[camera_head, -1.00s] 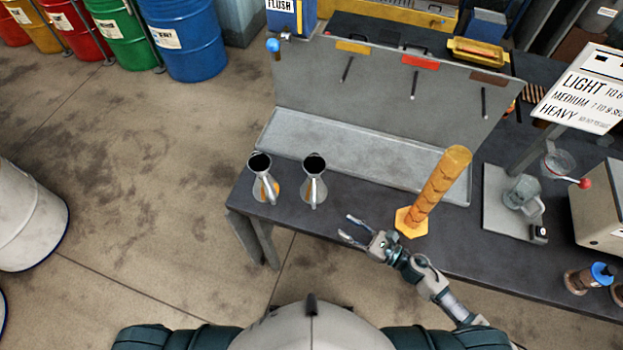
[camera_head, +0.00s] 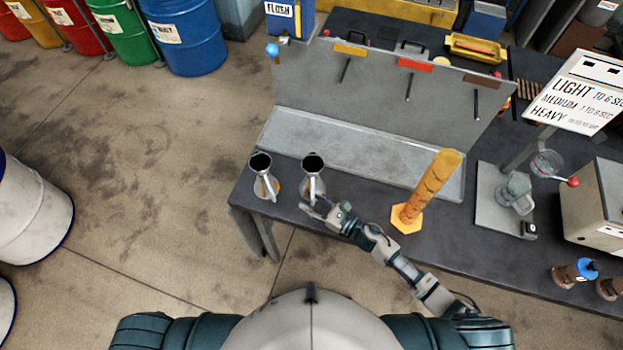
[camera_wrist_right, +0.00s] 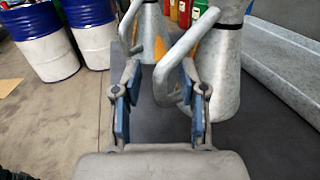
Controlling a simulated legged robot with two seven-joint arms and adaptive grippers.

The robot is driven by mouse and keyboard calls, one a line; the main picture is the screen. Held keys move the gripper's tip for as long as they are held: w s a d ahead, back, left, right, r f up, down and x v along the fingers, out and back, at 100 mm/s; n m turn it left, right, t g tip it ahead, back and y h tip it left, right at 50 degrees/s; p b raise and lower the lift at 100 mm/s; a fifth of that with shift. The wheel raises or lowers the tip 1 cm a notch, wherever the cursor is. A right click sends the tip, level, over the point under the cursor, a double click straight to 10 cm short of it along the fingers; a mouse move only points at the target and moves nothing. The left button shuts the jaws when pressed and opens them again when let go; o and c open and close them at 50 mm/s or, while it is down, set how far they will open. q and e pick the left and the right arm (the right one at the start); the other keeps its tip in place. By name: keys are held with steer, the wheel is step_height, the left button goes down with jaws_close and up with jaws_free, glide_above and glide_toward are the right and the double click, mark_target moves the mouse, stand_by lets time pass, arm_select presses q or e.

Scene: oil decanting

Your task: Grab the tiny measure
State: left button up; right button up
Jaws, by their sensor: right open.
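Two grey metal pouring measures with dark open tops and loop handles stand upright near the left end of the dark bench. The left measure (camera_head: 261,178) and the right measure (camera_head: 313,170) look close in size, so I cannot tell which is the tiny one. My right gripper (camera_head: 310,204) is open just in front of the right measure. In the right wrist view, my open fingers (camera_wrist_right: 160,88) point at the right measure (camera_wrist_right: 219,65), with its handle (camera_wrist_right: 172,62) between or just beyond the fingertips. The left measure (camera_wrist_right: 146,38) stands behind to the left. My left gripper is out of view.
A tall amber cylinder on a hexagonal base (camera_head: 406,219) stands to the right of my gripper. A grey tray (camera_head: 350,153) lies behind the measures. A stand with a sign (camera_head: 580,97) and a grey box (camera_head: 601,205) fill the right side.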

steer(key=shift+d, duration=0.15)
steer(key=shift+d, duration=0.2)
jaws_close()
steer(key=shift+a+r, duration=0.1)
steer(key=shift+a, duration=0.15)
steer(key=shift+r, duration=0.15)
